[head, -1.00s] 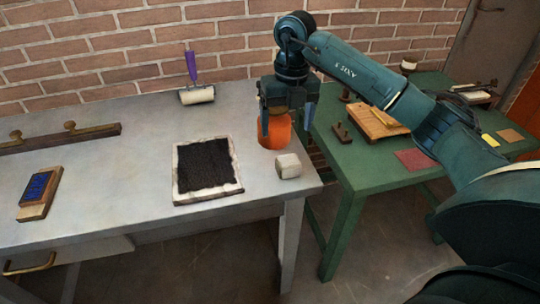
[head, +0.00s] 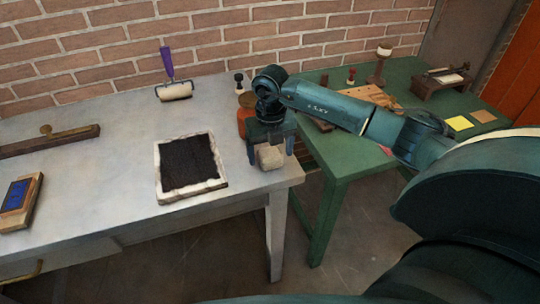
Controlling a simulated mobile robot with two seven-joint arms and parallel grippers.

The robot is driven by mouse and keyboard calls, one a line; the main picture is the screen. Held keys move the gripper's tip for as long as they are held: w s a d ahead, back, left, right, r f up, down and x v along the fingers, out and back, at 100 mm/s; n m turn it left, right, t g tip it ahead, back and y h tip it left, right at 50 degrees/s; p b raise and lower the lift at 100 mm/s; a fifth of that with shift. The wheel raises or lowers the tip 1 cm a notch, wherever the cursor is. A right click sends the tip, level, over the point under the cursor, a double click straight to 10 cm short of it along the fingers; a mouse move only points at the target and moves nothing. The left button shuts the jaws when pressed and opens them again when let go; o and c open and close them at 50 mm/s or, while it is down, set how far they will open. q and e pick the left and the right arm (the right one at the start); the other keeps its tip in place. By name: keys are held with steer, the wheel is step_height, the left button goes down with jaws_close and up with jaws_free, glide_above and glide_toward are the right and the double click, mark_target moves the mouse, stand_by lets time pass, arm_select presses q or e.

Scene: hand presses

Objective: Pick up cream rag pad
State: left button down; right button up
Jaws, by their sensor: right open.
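The cream rag pad (head: 270,158) is a small pale block near the right front corner of the grey table. My right gripper (head: 271,155) is over it, pointing down, with one finger on each side of the pad. The jaws are open, and I cannot tell whether either finger touches the pad. The pad appears to rest on the tabletop. My left gripper is not in view.
An orange jar (head: 243,122) stands just behind my right gripper. A black inked slab (head: 189,167) in a pale frame lies to the left. A purple-handled roller (head: 174,88) is at the back. A green table (head: 346,160) with several items stands on the right.

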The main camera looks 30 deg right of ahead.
steer(key=shift+f, duration=0.5)
steer(key=c, duration=1.1)
